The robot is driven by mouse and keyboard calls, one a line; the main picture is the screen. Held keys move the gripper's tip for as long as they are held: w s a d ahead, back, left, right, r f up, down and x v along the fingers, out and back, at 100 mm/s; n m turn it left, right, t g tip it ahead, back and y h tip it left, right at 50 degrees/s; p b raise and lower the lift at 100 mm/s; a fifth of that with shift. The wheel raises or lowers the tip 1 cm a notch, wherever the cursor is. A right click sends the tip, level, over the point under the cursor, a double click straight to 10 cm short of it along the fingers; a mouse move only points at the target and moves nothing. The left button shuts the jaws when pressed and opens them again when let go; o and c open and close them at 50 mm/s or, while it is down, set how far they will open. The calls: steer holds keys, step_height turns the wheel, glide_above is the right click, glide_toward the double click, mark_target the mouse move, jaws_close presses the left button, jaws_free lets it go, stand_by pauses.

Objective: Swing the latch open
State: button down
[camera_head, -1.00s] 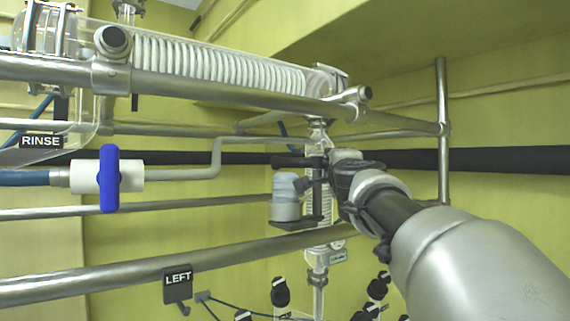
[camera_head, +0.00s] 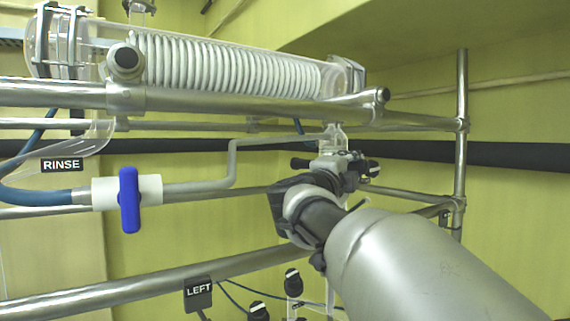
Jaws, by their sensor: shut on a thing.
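My arm reaches in from the lower right. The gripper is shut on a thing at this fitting. I cannot make out the latch itself, because the wrist and fingers cover most of that spot. A short black lever (camera_head: 300,163) sticks out to the left, just above the wrist.
A glass condenser (camera_head: 225,70) with a white coil lies above, along a steel rail (camera_head: 220,102). A LEFT hook sign (camera_head: 198,294) hangs from a lower rail (camera_head: 130,298).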

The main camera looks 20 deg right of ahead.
steer(key=shift+w+f, duration=0.1)
steer(key=shift+f, duration=0.2)
steer(key=c, duration=1.7)
jaws_free()
steer(key=shift+o, duration=1.3)
steer(key=shift+a+r, duration=0.1)
steer(key=shift+r, duration=0.1)
steer(key=v, duration=1.2)
steer(key=shift+r, duration=0.1)
steer(key=shift+c, duration=0.2)
